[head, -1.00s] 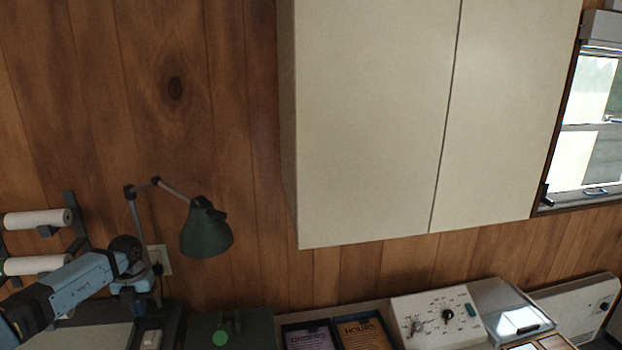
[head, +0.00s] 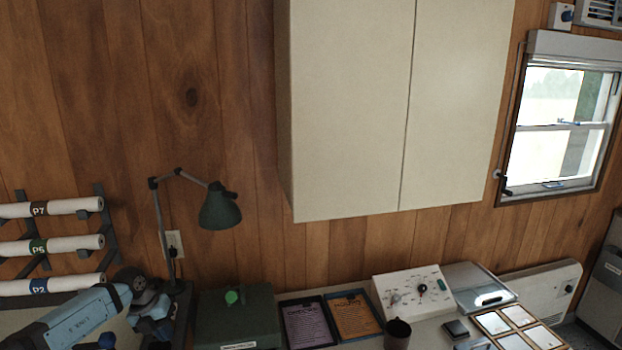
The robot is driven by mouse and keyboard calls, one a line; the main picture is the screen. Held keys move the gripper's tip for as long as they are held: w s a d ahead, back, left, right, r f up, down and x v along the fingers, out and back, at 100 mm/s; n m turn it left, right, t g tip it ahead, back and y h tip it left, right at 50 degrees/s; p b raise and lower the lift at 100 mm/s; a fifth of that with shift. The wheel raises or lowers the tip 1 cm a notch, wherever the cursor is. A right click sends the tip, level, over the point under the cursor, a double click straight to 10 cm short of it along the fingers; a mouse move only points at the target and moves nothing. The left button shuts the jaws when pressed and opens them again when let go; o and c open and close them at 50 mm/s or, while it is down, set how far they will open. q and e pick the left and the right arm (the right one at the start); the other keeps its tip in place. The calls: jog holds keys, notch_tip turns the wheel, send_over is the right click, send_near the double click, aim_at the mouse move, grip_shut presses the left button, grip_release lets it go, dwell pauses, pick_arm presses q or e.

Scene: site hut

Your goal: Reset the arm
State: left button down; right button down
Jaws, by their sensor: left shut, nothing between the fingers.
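My left arm comes in at the lower left of the head view, and its gripper (head: 150,318) is at the end, beside the dark green box and below the desk lamp. The fingers are small and partly hidden by the arm's own links. The gripper looks shut and empty, and it holds no object that I can see. My right gripper is not in the head view.
A green desk lamp (head: 220,208) stands behind the gripper. Rolled plans (head: 50,245) sit in a wall rack at left. A cream cabinet (head: 350,110) hangs above.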

pick_arm(q)
jog(key=s+d+f+t+h, duration=0.15)
jog(key=d+h, duration=0.25)
jog(key=d, duration=0.8)
jog(key=s+d+r+n+t+h, duration=0.6)
jog(key=d+r+n+t, duration=0.35)
jog(key=d+t, duration=0.2)
jog(key=s+a+f+n+y, duration=0.4)
jog(key=s+a+n+y, duration=0.7)
jog(key=s+n+y, duration=0.6)
jog(key=s+a+f+n+g+h, duration=0.1)
jog(key=s+f+n+g+h, duration=0.15)
jog(key=s+g, duration=0.45)
jog(key=s+f+n+g+h, duration=0.1)
jog(key=s+n+g, duration=0.2)
jog(key=s, duration=0.8)
jog(key=w+d+f+t+h, duration=0.1)
jog(key=w+d+f+t, duration=0.2)
jog(key=f, duration=0.3)
jog(key=w+d+f+t+h+p, duration=0.1)
jog(key=w+d+f+t+h, duration=0.1)
jog(key=f, duration=0.4)
jog(key=shift+w+d+m+t, duration=0.45)
jog(key=shift+d+t, duration=0.25)
jog(key=shift+t, duration=0.5)
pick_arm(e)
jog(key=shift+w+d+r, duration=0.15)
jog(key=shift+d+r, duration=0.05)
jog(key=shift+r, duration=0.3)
